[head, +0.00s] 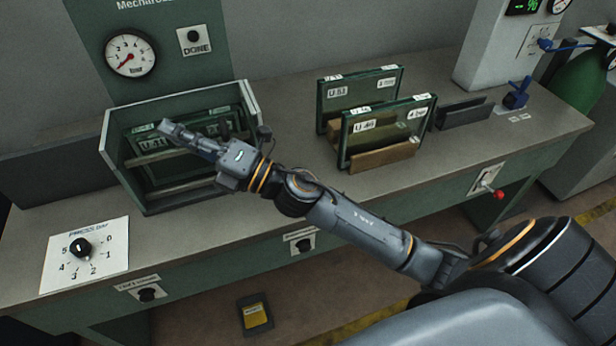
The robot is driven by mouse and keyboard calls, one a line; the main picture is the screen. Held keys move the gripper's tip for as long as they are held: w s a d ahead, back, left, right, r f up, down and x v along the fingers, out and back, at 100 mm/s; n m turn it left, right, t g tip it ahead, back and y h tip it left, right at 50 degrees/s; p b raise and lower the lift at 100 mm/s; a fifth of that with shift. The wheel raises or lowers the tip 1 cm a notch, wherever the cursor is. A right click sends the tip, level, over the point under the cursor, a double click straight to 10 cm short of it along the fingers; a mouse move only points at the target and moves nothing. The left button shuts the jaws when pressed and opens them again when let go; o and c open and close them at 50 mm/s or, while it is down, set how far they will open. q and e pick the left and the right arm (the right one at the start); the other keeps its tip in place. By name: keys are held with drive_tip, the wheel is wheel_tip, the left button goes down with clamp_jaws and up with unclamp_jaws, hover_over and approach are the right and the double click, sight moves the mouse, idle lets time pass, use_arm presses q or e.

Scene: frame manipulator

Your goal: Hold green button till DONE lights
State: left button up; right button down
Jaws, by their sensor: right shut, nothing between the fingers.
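The DONE panel (194,40) is on the back wall, and its round lamp looks dark. My right arm reaches in from the lower right. Its gripper (168,127) is shut and empty, with the fingertips above the open green box (124,170). From this view I cannot tell if the fingers touch anything there. I do not make out a green button; one may be hidden behind the gripper or elsewhere. Dark round knobs show on the bench front, one at the left (147,294) and one in the middle (304,246). My left gripper is not in view.
A pressure gauge (131,53) is above the box, its needle low. A numbered dial plate (85,255) lies at the bench's left. Green frames labelled U 51 (333,92) and U 46 (362,125) stand right of the box. A red-tipped lever (497,194) sticks out at right.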

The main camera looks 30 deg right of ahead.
drive_tip(key=s+a+f+n+g+y, duration=0.15)
drive_tip(key=a+n+g+y, duration=0.25)
drive_tip(key=n+g, duration=0.5)
drive_tip(key=d+f+n+g+h, duration=0.3)
drive_tip(key=f+n+g+h, duration=0.35)
drive_tip(key=f+n, duration=0.4)
drive_tip(key=w+d+n+g+h, duration=0.1)
drive_tip(key=d+h, duration=1.1)
drive_tip(key=d, duration=1.4)
drive_tip(key=shift+w+d+f+n, duration=0.15)
drive_tip(key=shift+d+f+n, duration=0.05)
drive_tip(key=shift+f+n, duration=0.25)
drive_tip(key=shift+g, duration=0.25)
